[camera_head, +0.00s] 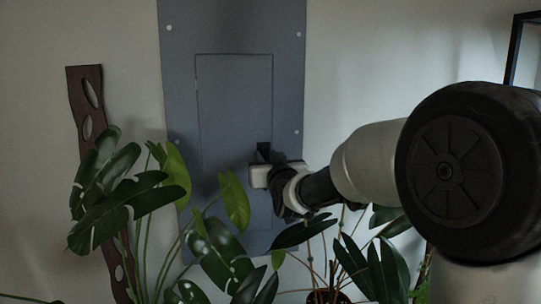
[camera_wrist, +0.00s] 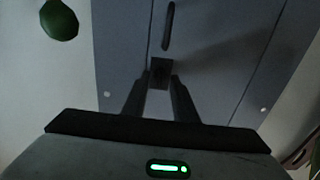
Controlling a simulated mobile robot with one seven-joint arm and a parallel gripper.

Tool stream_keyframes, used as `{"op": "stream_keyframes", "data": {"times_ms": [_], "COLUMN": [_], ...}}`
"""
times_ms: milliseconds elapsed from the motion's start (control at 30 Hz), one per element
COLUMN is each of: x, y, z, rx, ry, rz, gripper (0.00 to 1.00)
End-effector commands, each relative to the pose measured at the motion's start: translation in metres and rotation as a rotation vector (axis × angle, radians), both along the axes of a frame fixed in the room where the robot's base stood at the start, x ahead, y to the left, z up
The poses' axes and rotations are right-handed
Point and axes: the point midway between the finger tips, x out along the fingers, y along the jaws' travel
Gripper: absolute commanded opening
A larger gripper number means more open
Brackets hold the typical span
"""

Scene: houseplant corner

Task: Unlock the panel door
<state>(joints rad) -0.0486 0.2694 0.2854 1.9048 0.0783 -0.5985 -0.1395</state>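A blue-grey panel (camera_head: 180,90) is fixed to the wall, and its door (camera_head: 235,110) looks closed and flush. A small dark block, which looks like the lock or latch (camera_wrist: 160,72), sits on the door below a dark upright slot. In the head view the dark piece (camera_head: 264,150) shows just above my gripper (camera_head: 262,172), at the door's lower right. In the wrist view my gripper (camera_wrist: 160,80) has its two fingers apart, with tips on either side of the block's lower part. I cannot tell whether they touch it.
Large-leaved plants (camera_head: 130,195) stand before the panel's lower part, and more leaves (camera_head: 370,270) lie under my arm. A dark wavy board (camera_head: 88,120) leans on the wall at left. A black frame (camera_head: 515,45) is at upper right. The wall above my arm is clear.

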Motion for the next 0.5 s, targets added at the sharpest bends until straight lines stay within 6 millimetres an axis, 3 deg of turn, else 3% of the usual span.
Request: {"op": "stream_keyframes", "data": {"times_ms": [367,500], "x": [0.0081,0.008], "y": [0.0022,0.0022], "z": [-0.0005,-0.0004], "rx": [0.0,0.0], "ry": [0.001,0.001], "rz": [0.0,0.0], "gripper": [0.26,0.07]}}
